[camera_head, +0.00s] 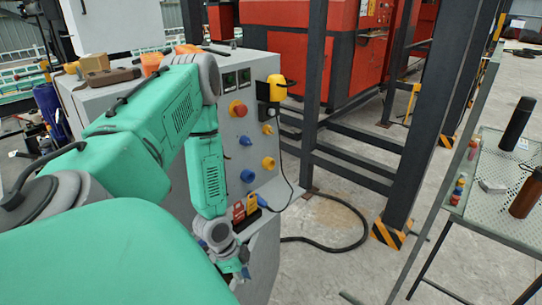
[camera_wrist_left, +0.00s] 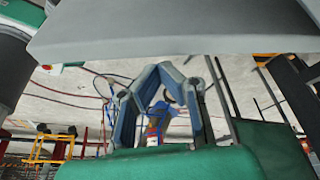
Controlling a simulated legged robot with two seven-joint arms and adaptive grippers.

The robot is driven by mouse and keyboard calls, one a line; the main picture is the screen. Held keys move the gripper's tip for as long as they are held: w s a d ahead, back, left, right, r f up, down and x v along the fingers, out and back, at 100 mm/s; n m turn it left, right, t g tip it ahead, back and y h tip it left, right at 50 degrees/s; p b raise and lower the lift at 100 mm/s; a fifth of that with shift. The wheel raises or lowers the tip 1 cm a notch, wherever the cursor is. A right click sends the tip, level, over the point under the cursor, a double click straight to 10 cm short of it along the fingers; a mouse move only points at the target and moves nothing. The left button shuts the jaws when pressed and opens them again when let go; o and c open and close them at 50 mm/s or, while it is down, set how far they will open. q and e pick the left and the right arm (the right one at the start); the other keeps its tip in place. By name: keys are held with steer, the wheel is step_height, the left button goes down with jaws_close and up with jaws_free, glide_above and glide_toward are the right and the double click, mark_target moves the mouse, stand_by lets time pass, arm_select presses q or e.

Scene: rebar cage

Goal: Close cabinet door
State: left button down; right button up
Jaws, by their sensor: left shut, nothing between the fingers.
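The grey control cabinet (camera_head: 238,145) stands left of centre in the head view. Its face carries a red button, blue and yellow knobs and a yellow-topped device. I cannot make out its door or how far it is open; my left arm covers part of the cabinet. My left gripper (camera_head: 242,272) is low by the cabinet's lower front, pointing down. It is shut and empty. Its blue-grey fingers also show in the wrist view (camera_wrist_left: 161,80). I cannot tell whether it touches the cabinet. My right gripper is not in view.
Red and yellow padlock-like items (camera_head: 245,212) sit on the cabinet's front. A black cable (camera_head: 325,248) lies on the floor. Dark steel posts (camera_head: 315,100) stand behind. A mesh-topped table (camera_head: 495,190) with bottles is at right. Floor between cabinet and table is mostly open.

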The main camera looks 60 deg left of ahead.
arm_select(q)
steer(key=s+a, duration=0.2)
steer(key=a, duration=0.1)
steer(key=shift+s+a+f+p, duration=0.1)
steer(key=shift+s+a+p, duration=0.15)
steer(key=shift+p, duration=0.1)
steer(key=shift+d, duration=0.2)
